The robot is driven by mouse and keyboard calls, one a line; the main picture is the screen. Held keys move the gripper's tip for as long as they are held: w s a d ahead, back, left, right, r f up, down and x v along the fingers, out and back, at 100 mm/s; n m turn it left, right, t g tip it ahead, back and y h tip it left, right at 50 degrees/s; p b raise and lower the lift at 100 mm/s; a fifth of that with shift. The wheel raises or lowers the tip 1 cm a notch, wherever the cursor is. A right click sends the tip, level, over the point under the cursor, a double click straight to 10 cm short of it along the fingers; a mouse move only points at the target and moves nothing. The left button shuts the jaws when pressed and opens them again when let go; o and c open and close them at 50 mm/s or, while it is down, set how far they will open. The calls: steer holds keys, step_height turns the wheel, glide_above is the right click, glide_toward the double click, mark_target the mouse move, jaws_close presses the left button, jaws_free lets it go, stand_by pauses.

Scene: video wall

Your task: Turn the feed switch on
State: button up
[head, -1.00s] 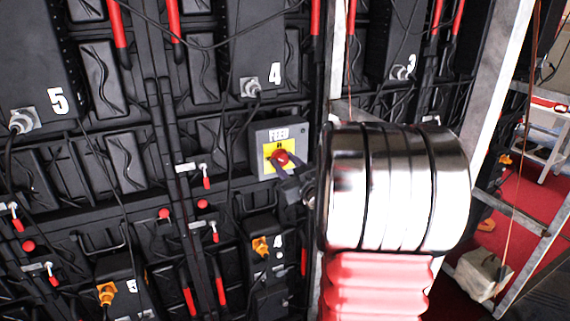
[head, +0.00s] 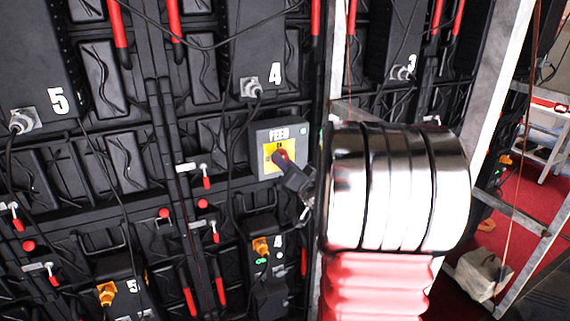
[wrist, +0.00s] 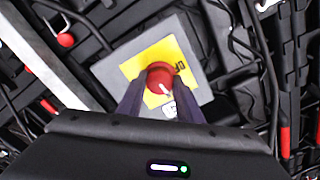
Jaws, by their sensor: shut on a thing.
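The feed switch is a grey box (head: 291,134) marked FEED, with a yellow plate (head: 268,165) and a red knob (head: 279,157), on the black video wall. A small green light (head: 303,131) shows at the box's upper right corner. My gripper (head: 287,167) is at the knob, coming from the right. In the wrist view the two dark fingers (wrist: 159,92) are shut on the red knob (wrist: 160,76), one on each side. The knob's white mark points down and to the right there. Part of the plate's lettering is hidden.
Black panels with cables, numbered 5 (head: 57,98), 4 (head: 275,73) and 3 (head: 412,61), surround the box. Red-handled latches (head: 206,178) stick out to the left. A metal ladder frame (head: 518,210) stands at the right. A green light glows on the lower unit 4 (head: 262,261).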

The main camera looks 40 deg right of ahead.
steer(key=shift+f+m, duration=0.2)
steer(key=shift+m, duration=0.4)
steer(key=o, duration=1)
steer(key=shift+r, duration=0.1)
steer(key=shift+o, duration=0.2)
steer(key=shift+s, duration=0.1)
steer(key=v, duration=1.3)
steer(key=shift+s, duration=0.3)
steer(key=shift+w+a, duration=0.1)
steer(key=shift+a, duration=0.05)
